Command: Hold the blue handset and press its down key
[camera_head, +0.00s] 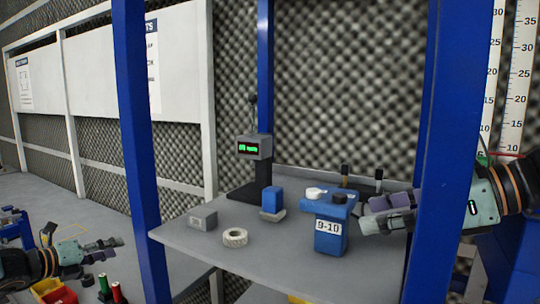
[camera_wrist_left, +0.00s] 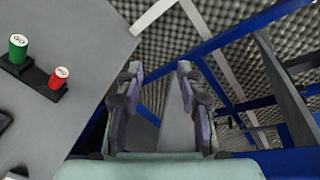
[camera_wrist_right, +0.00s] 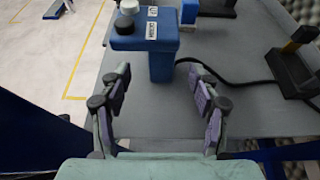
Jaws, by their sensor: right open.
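My right gripper (camera_head: 368,214) is open and empty, close to the handset's right side. My left gripper (camera_wrist_left: 160,68) is open and empty, far left of the handset, beyond the blue post.
A tape roll (camera_head: 235,238), a grey box (camera_head: 202,219), a small blue item (camera_head: 272,202) and a display stand (camera_head: 255,148) share the table. Blue posts (camera_head: 145,150) frame it. Green and red cylinders (camera_wrist_left: 18,48) stand near my left gripper. A black cable lies behind the handset.

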